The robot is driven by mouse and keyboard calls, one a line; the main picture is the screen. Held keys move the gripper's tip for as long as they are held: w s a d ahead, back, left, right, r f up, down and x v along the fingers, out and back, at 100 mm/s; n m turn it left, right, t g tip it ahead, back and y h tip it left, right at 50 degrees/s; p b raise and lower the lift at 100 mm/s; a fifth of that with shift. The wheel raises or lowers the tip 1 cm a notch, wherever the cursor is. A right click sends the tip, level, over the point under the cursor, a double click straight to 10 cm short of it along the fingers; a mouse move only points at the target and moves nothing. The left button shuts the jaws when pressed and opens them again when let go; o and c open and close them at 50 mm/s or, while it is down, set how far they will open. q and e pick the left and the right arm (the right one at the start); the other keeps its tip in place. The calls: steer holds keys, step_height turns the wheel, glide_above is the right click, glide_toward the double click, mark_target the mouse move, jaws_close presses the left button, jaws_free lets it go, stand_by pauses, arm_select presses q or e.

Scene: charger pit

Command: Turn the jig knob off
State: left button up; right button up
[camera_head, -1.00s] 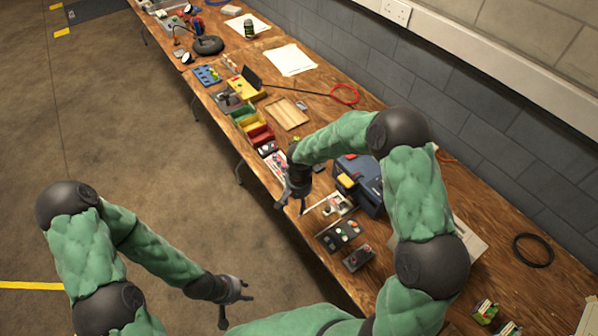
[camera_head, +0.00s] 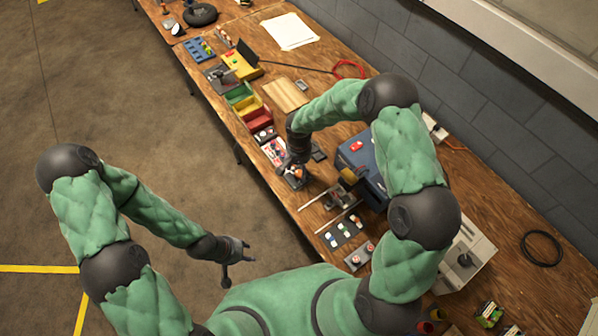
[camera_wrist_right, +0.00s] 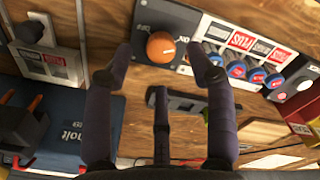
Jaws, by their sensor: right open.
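The jig knob (camera_wrist_right: 160,47) is a round orange knob on a dark plate (camera_wrist_right: 178,22) in the right wrist view. Lettering that looks like "ON" is right of it, with a partly readable label on its left. I cannot tell which way the knob points. My right gripper (camera_wrist_right: 161,62) is open, its two fingertips on either side of the knob, with no clear contact. In the head view the right gripper (camera_head: 292,176) hangs over the bench at the knob's plate and partly hides it. My left gripper (camera_head: 238,265) is open and empty, off the bench over the floor.
A panel with several blue and red knobs (camera_wrist_right: 236,68) sits beside the jig plate. A blue box (camera_head: 360,158) stands to the right under my right arm. Colored bins (camera_head: 248,108) and a wooden tray (camera_head: 285,95) lie further back. A button box (camera_head: 359,255) lies nearer me.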

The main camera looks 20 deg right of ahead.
mark_target(299, 174)
steer(key=shift+f, duration=1.85)
steer(key=shift+c, duration=0.3)
steer(key=shift+s, duration=0.1)
jaws_close()
